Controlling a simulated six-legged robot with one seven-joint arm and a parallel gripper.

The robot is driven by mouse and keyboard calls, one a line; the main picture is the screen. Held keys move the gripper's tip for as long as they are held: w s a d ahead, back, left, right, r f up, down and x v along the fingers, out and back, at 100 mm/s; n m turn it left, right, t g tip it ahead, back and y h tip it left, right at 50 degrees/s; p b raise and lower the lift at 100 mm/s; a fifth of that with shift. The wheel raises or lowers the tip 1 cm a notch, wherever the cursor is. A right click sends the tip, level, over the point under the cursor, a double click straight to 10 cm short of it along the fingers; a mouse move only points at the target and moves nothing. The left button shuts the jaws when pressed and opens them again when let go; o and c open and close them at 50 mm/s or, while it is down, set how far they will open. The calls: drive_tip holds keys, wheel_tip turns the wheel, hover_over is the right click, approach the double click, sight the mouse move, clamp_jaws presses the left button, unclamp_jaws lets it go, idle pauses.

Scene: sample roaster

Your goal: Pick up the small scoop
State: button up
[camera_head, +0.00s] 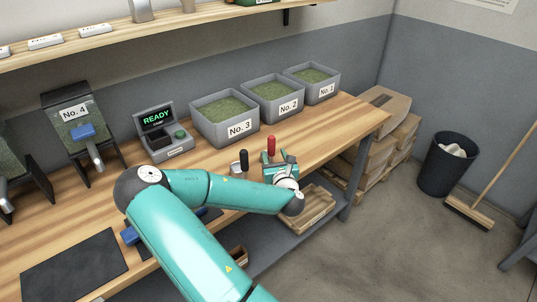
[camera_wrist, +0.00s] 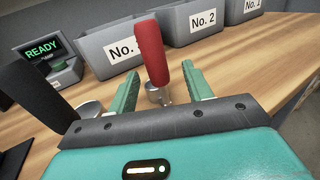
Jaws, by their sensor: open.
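A scoop with an upright red handle (camera_wrist: 151,52) and a small metal cup (camera_wrist: 153,92) stands on the wooden bench. Its red handle also shows in the head view (camera_head: 271,145). My gripper (camera_wrist: 160,70) is open, with one green finger on each side of the red-handled scoop; I cannot tell whether they touch it. In the head view my gripper (camera_head: 279,160) hides the scoop's lower part. A second scoop with a black handle (camera_head: 244,162) stands just left; its metal cup (camera_wrist: 88,109) looks larger, and its handle is close to my gripper in the wrist view.
Grey bins of green beans, No. 3 (camera_head: 226,120), No. 2 (camera_head: 274,99) and No. 1 (camera_head: 312,83), stand behind the scoops. A scale reading READY (camera_head: 163,135) is left of them. A wooden tray (camera_head: 310,208) sits on the lower shelf. The bench right of my gripper is clear.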

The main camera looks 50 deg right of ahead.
drive_tip(key=x, duration=0.5)
drive_tip(key=shift+w+f, duration=0.2)
drive_tip(key=shift+w, duration=0.1)
drive_tip(key=shift+c, duration=0.4)
clamp_jaws()
